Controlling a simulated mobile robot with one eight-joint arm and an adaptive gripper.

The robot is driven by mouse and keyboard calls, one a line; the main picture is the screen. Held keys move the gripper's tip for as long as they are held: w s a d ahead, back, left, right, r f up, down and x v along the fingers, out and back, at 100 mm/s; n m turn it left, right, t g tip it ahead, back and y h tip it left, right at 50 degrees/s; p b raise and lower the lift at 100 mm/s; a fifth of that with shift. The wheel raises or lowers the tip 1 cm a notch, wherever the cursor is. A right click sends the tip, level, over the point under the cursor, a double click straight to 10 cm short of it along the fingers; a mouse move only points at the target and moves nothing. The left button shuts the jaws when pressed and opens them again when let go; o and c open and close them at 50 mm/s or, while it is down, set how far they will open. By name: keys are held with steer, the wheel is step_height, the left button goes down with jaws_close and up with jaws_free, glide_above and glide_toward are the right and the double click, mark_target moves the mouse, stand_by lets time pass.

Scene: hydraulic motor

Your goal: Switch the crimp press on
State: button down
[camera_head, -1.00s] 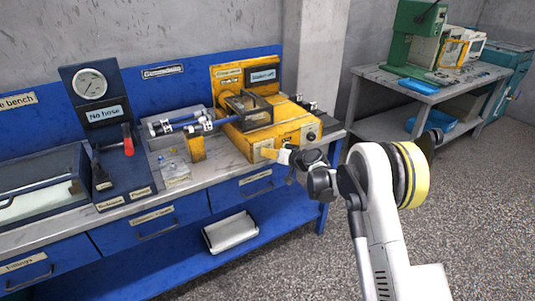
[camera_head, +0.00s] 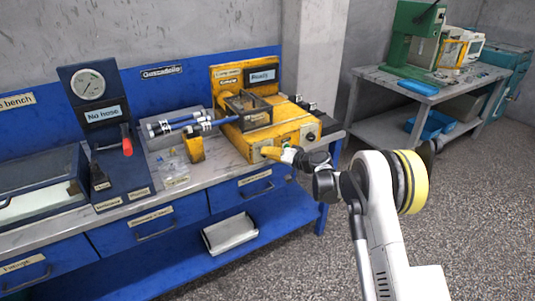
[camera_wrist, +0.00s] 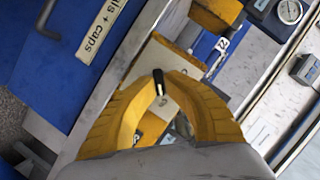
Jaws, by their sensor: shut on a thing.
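The yellow crimp press (camera_head: 290,135) stands on the right end of the blue bench. Its small display (camera_head: 262,76) shows a short text that looks like "Ready". A pale switch plate (camera_wrist: 147,65) on the press front shows in the wrist view, with a small black switch lever (camera_wrist: 158,84) standing out from it. My gripper (camera_head: 268,152) is at the lower front of the press. In the wrist view its yellow fingers (camera_wrist: 160,84) are shut on the lever at their tips. The fingers hide part of the plate and its markings.
Blue-ended hoses (camera_head: 188,123) lie left of the press. A gauge stand (camera_head: 90,85) labelled "No hose" with a red handle is farther left. Drawers (camera_head: 245,190) are below the bench top. A grey table (camera_head: 385,85) stands at the right; the floor between is clear.

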steer(key=shift+a, duration=0.2)
steer(key=c, duration=1.7)
jaws_free()
steer(key=shift+c, duration=0.2)
steer(key=shift+o, duration=1.3)
steer(key=shift+a+f, duration=0.1)
steer(key=v, duration=1.2)
